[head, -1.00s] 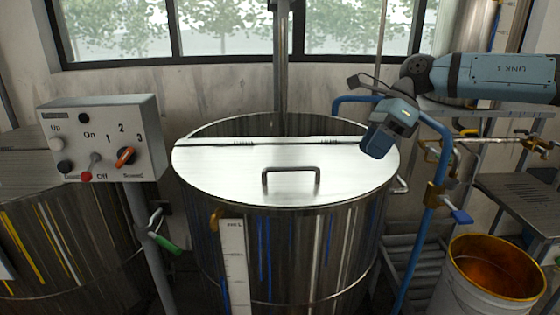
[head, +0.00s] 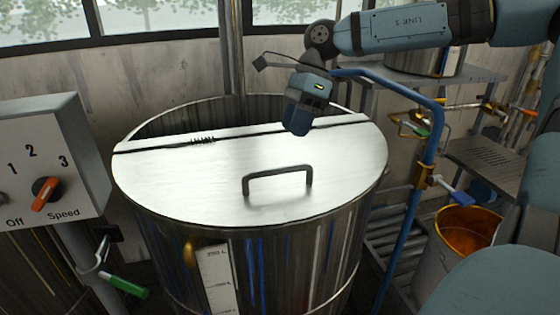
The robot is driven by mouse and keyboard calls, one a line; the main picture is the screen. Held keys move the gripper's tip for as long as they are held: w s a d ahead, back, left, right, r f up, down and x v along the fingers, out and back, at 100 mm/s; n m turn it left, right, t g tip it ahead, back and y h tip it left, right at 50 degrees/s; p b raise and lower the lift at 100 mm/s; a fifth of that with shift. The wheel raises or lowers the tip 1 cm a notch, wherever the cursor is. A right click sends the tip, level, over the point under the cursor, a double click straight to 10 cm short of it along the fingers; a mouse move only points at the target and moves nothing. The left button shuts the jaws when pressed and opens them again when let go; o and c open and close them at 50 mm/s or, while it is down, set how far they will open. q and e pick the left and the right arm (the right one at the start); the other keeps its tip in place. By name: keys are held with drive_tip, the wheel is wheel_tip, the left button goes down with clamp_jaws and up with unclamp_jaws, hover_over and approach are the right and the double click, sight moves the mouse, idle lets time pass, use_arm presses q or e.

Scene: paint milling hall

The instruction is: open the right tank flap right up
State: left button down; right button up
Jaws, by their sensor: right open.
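The flap (head: 200,175) of the middle tank (head: 300,262) is a pale metal half-lid. It lies flat and shut over the tank's front half, with a hinge line along its back edge. A grey bar handle (head: 278,174) stands up near its front edge. Behind the hinge strip the tank's inner wall shows. My right gripper (head: 297,124) points down over the right part of the hinge line, behind and above the handle. It is open, holds nothing and appears clear of the flap. Its fingertips are hard to make out. My left gripper is out of view.
A control box (head: 50,160) on a post stands at left, with a green-handled valve (head: 122,287) below. A blue pipe (head: 409,215) rises close to the tank's right side. An orange-lined bucket (head: 468,230) and a shelf (head: 500,160) stand farther right.

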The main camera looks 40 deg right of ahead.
drive_tip(key=x, duration=0.8)
drive_tip(key=shift+w+a+f, duration=0.1)
drive_tip(key=shift+f, duration=0.2)
drive_tip(key=shift+r, duration=0.1)
clamp_jaws()
